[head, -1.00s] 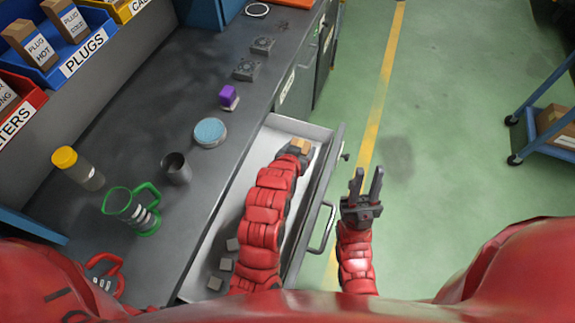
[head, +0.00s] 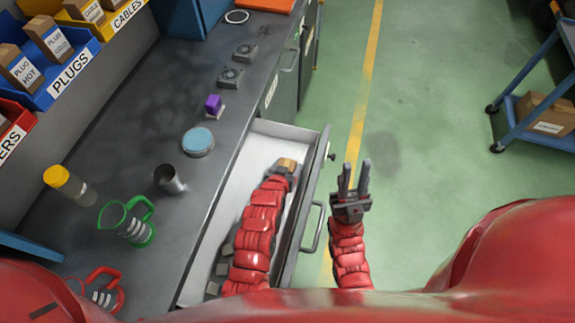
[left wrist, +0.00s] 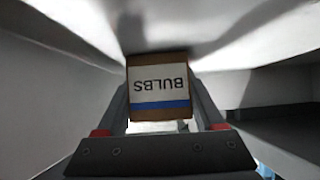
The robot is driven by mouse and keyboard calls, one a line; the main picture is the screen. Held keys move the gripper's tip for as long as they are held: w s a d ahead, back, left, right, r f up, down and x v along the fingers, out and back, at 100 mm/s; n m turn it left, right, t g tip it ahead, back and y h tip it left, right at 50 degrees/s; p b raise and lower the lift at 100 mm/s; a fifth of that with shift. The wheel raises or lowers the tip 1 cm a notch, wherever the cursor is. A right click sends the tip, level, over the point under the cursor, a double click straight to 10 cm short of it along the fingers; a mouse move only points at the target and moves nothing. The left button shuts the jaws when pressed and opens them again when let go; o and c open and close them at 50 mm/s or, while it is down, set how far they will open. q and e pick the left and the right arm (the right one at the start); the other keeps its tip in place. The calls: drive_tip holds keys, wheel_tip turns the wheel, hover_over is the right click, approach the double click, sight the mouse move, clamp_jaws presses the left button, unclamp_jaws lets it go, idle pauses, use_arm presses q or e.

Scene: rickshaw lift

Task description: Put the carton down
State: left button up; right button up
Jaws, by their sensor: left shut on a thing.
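The carton (head: 288,163) is a small brown box. In the left wrist view the carton (left wrist: 158,88) shows a white label reading BULBS upside down, with a blue stripe. My left gripper (head: 284,171) is shut on it, with a finger on each side, and holds it inside the open drawer (head: 262,146) near its far end. Whether the carton touches the drawer floor I cannot tell. My right gripper (head: 354,178) is open and empty, outside the drawer on the right, above the green floor.
Several grey blocks (head: 223,268) lie at the drawer's near end. A blue trolley (head: 530,130) stands far right.

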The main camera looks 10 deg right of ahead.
use_arm(q)
drive_tip(key=o, duration=1.4)
drive_tip(key=shift+f, duration=0.1)
drive_tip(key=shift+r, duration=0.25)
drive_tip(key=shift+s+a, duration=0.1)
drive_tip(key=shift+s, duration=0.15)
drive_tip(key=b+v, duration=0.2)
drive_tip(key=v, duration=0.8)
drive_tip(key=shift+s+a+r, duration=0.1)
drive_tip(key=shift+s+r, duration=0.15)
drive_tip(key=shift+s, duration=0.05)
drive_tip(key=shift+s+a+r, duration=0.15)
drive_tip(key=shift+s+r, duration=0.05)
drive_tip(key=shift+r, duration=0.1)
